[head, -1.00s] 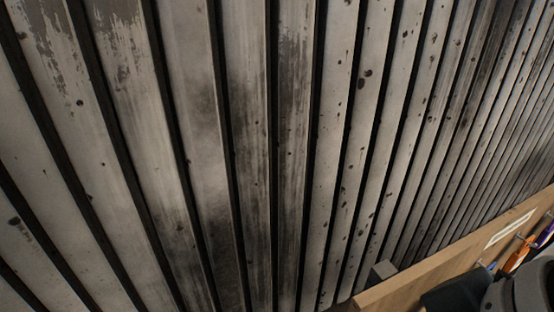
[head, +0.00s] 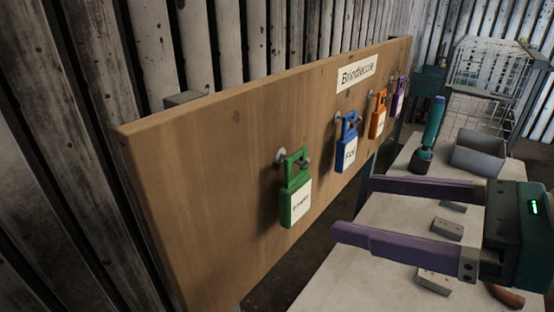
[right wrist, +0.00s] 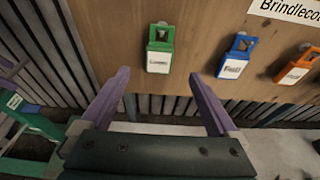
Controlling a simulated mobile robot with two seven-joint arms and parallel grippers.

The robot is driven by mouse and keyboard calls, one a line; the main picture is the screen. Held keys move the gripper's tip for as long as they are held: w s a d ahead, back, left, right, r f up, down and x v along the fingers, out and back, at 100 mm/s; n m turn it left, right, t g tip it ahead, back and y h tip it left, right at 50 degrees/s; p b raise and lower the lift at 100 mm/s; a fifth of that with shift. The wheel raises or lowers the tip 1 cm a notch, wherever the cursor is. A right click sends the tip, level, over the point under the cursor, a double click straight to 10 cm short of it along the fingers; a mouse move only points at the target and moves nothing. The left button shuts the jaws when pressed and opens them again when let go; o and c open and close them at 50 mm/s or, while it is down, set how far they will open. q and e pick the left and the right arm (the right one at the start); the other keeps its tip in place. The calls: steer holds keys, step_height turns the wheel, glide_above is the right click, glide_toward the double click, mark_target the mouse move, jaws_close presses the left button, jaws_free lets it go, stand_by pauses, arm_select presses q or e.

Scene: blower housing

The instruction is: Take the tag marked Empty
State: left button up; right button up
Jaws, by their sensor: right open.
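A green padlock-shaped tag (head: 296,198) hangs from a peg on the wooden board (head: 215,150). Its white label is small and seems to read Empty; it also shows in the right wrist view (right wrist: 160,48). To its right hang a blue tag (head: 348,142), an orange tag (head: 378,115) and a purple tag (head: 398,97). My right gripper (head: 353,208) is open and empty, its purple fingers apart, to the right of the green tag and away from the board. In the right wrist view the green tag lies beyond the fingers (right wrist: 162,85). At that view's left edge, parts look like my left gripper, cut off.
A pale table (head: 340,275) with several small grey blocks lies under my right gripper. A grey bin (head: 480,155), a teal upright object (head: 433,125) and a wire basket (head: 490,70) stand farther back.

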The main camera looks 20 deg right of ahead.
mark_target(302, 186)
steer(key=x, duration=0.7)
steer(key=shift+w+a+f+p, duration=0.1)
steer(key=shift+w+a+p, duration=0.15)
steer(key=shift+p, duration=0.1)
steer(key=c, duration=1.4)
steer(key=shift+r+p, duration=0.6)
steer(key=shift+p, duration=0.15)
steer(key=shift+s+d+f+b, duration=0.1)
steer(key=shift+s+d+b, duration=0.3)
steer(key=shift+s+d, duration=0.65)
steer(key=s+d, duration=0.1)
steer(key=s+b, duration=0.1)
steer(key=shift+s+d, duration=0.35)
steer(key=shift+s, duration=0.05)
